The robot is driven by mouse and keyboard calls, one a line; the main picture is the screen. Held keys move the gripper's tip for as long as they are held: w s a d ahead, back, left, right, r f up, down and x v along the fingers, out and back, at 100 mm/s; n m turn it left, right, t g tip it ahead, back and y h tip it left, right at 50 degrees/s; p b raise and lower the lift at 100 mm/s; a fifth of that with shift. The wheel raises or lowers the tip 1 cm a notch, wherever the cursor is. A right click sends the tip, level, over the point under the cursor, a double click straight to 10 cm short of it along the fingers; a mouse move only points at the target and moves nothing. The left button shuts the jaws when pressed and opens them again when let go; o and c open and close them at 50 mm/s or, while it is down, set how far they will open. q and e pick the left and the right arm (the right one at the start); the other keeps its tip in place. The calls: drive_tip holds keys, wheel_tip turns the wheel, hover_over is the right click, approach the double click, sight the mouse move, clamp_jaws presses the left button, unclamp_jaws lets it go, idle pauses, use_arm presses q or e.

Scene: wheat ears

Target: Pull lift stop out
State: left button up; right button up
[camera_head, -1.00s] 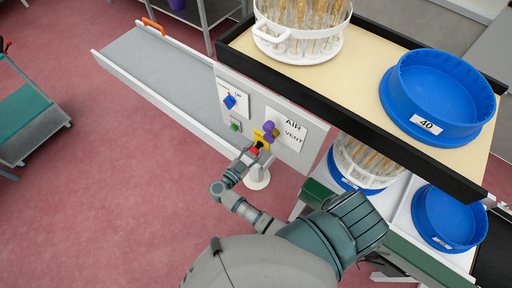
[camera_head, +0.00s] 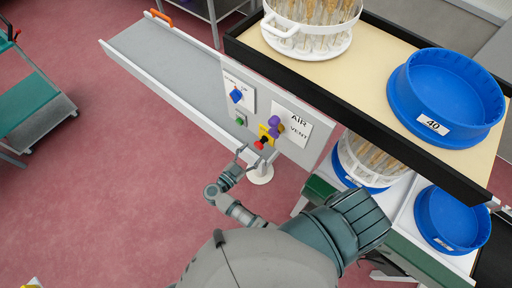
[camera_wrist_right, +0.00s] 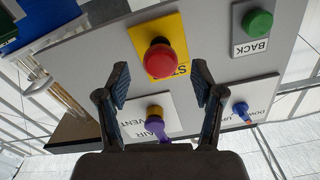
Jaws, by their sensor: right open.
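The lift stop is a red mushroom button (camera_head: 260,145) on a yellow plate, on the grey control panel (camera_head: 312,148). In the right wrist view the red button (camera_wrist_right: 160,60) faces me on its yellow STOP plate (camera_wrist_right: 178,38). My right gripper (camera_head: 249,157) is open and empty, just in front of and below the button. In the wrist view its two fingers (camera_wrist_right: 161,82) stand left and right with the button centred beyond their tips, and nothing is between them. My left gripper is not in view.
A purple AIR VENT knob (camera_head: 274,121), a blue UP/DOWN switch (camera_head: 236,96) and a green BACK button (camera_head: 240,120) sit close by on the panel. Above right, a black-edged tray (camera_head: 345,88) bears a blue tub (camera_head: 445,95) and a tube rack (camera_head: 312,42).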

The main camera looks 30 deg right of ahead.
drive_tip(key=shift+v, duration=2.1)
drive_tip(key=shift+w+d, duration=0.15)
